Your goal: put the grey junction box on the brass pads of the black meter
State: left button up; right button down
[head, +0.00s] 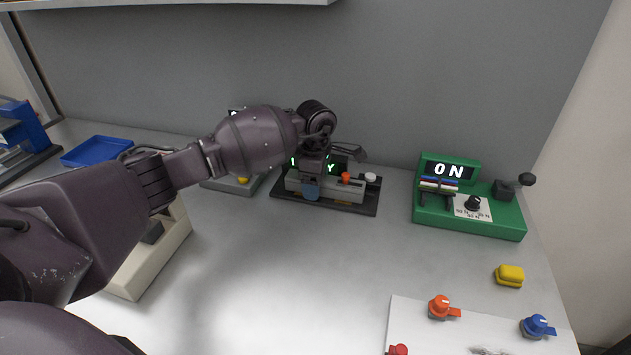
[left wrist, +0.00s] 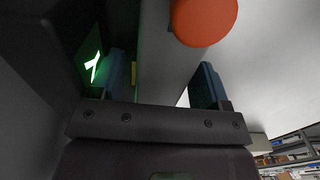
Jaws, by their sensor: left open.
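The black meter (head: 364,208) stands at the back middle of the table. Green letters on its display are partly hidden by my left gripper (head: 318,186). The long grey junction box (head: 335,186), with an orange knob (head: 346,177), lies along the meter's base. Brass (head: 343,203) shows at its front lower edge; exact seating on the pads cannot be told. My left gripper is open around the box's left part. In the left wrist view, the grey box (left wrist: 165,45) lies between the separated fingers, with the orange knob (left wrist: 205,18) close above. My right gripper is out of view.
A green device (head: 470,222) reading ON stands to the right, with a yellow block (head: 509,275) before it. A white board (head: 410,320) with coloured knobs lies front right. A blue tray (head: 97,151) is back left. The middle table is clear.

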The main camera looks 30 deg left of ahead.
pick_arm(q)
notch_tip(320, 180, up, 12)
jog(key=p, duration=0.1)
jog(key=shift+r, duration=0.15)
dwell(0.4)
dwell(0.5)
